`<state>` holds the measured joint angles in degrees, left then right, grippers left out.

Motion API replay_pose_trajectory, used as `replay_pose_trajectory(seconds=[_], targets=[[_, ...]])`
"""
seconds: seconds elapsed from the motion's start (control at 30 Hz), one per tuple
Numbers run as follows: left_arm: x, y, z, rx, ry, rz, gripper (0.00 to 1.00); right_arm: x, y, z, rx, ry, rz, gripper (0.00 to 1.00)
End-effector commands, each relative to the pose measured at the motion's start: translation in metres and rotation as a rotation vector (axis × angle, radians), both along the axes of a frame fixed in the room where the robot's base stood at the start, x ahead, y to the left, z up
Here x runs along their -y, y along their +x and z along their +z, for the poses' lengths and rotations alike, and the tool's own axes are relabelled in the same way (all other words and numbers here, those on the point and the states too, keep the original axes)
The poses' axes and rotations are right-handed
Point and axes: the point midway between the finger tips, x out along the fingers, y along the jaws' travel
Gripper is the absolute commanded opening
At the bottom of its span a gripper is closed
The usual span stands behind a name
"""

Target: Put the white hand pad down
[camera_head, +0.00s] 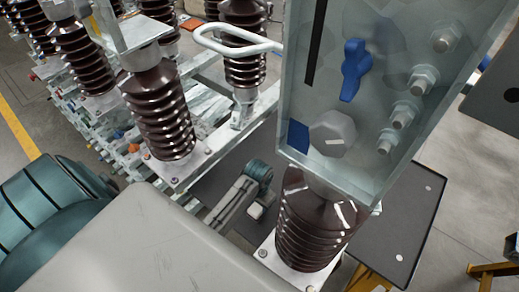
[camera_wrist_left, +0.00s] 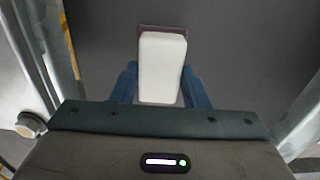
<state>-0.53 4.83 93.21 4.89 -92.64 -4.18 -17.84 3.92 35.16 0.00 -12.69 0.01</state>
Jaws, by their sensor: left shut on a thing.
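The white hand pad (camera_wrist_left: 162,68) is a pale rounded block between the two blue fingers of my left gripper (camera_wrist_left: 160,84), in the left wrist view. The fingers are shut on its sides, and a thin dark brown edge shows behind its far end. In the head view the left gripper (camera_head: 257,198) is small, low between the brown insulators, over a dark grey surface (camera_head: 408,215). A small white patch there looks like the pad (camera_head: 256,211). I cannot tell whether the pad touches the surface. My right gripper is not in view.
A ribbed brown insulator (camera_head: 312,225) stands close right of the left gripper, under a clear box (camera_head: 345,100) with a blue handle (camera_head: 355,69). Another insulator (camera_head: 160,115) stands to the left. A white loop handle (camera_head: 238,44) is above. The dark surface is bare at right.

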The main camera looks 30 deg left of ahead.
Motion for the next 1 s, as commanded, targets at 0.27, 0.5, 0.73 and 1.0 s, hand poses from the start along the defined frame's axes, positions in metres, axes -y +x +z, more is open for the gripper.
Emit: replay_pose_trajectory(seconds=[0.27, 0.5, 0.73, 1.0], targets=[[0.000, 0.000, -0.035, -0.001, 0.000, 0.000, 0.14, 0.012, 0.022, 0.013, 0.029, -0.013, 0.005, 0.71], [0.000, 0.000, -0.038, 0.000, 0.001, 0.000, 0.14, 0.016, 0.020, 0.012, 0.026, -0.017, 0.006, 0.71], [0.000, 0.000, -0.041, 0.000, 0.001, 0.000, 0.51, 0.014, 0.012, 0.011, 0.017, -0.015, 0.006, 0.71], [0.000, 0.000, -0.041, 0.000, 0.000, 0.000, 0.63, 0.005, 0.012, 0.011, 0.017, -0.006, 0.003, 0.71]])
